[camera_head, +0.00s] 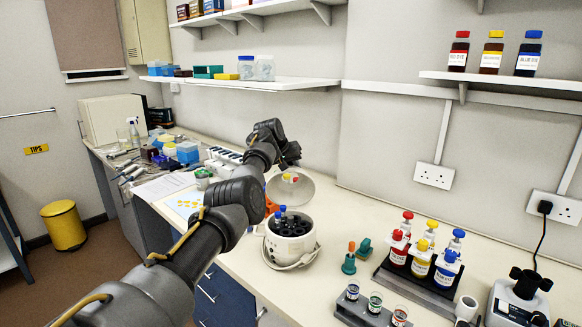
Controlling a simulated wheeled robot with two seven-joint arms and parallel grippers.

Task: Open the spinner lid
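The spinner (290,250) is a round white machine on the bench, with dark rotor holes and blue-capped tubes (283,213) in it. Its lid (302,190) is a pale, see-through round cover standing raised behind the body, so the rotor is uncovered. My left arm comes in from the lower left and passes left of the spinner. My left gripper (290,158) is just above the lid's upper edge; its fingers are small and dark, and I cannot tell whether they touch the lid or are open. My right gripper is not in view.
Right of the spinner are a small green stand (349,264), a dark rack of red, yellow and blue dye bottles (420,266), and a front rack of small jars (373,306). A white corded device (514,303) stands far right. A shelf (255,83) runs above the bench.

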